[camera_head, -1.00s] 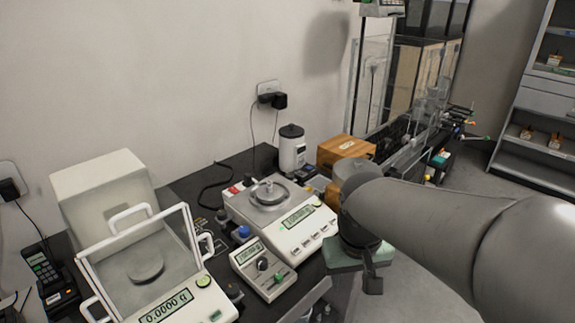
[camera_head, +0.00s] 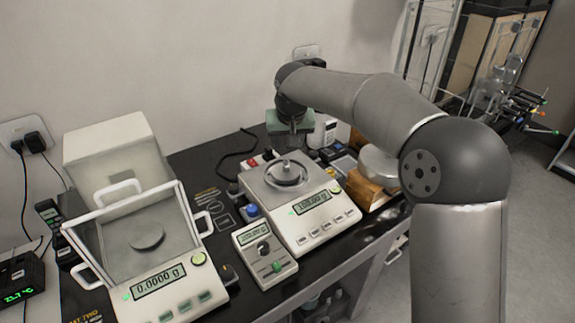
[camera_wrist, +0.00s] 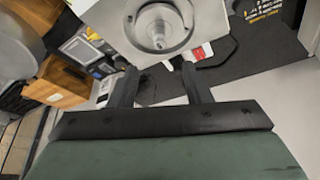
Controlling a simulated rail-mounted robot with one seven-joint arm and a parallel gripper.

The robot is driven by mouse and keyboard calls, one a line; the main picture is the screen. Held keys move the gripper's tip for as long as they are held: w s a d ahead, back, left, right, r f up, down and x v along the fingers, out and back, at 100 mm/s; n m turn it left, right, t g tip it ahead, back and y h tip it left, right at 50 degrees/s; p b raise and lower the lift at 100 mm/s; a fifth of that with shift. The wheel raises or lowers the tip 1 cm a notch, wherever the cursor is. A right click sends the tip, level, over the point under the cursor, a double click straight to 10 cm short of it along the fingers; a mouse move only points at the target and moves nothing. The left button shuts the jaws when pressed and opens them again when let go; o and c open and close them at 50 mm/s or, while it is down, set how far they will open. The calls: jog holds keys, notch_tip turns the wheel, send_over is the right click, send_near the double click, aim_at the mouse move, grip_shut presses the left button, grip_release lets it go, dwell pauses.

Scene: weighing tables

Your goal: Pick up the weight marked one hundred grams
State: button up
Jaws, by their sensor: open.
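A small metal knobbed weight (camera_head: 287,172) stands on the round pan of the middle balance (camera_head: 318,222); no marking on it can be read. In the wrist view the weight (camera_wrist: 158,30) sits in the ring of the pan, beyond the fingertips. My gripper (camera_head: 290,148) is above the back of the middle balance, over the pan area, pointing down. In the wrist view its two fingers (camera_wrist: 160,70) are apart with nothing between them.
A balance with a glass draft shield (camera_head: 150,262) stands at the left, reading 0.0000 g. A small control box (camera_head: 264,258) stands before the middle balance. A wooden box (camera_head: 372,190) and a white bottle-like container (camera_head: 325,130) are to the right. A cable lies behind.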

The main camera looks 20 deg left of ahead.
aim_at(286, 161)
jog(key=p+x, duration=0.1)
jog(key=x, duration=0.9)
jog(key=shift+w+f+p, duration=0.15)
jog(key=shift+p, duration=0.25)
grip_shut()
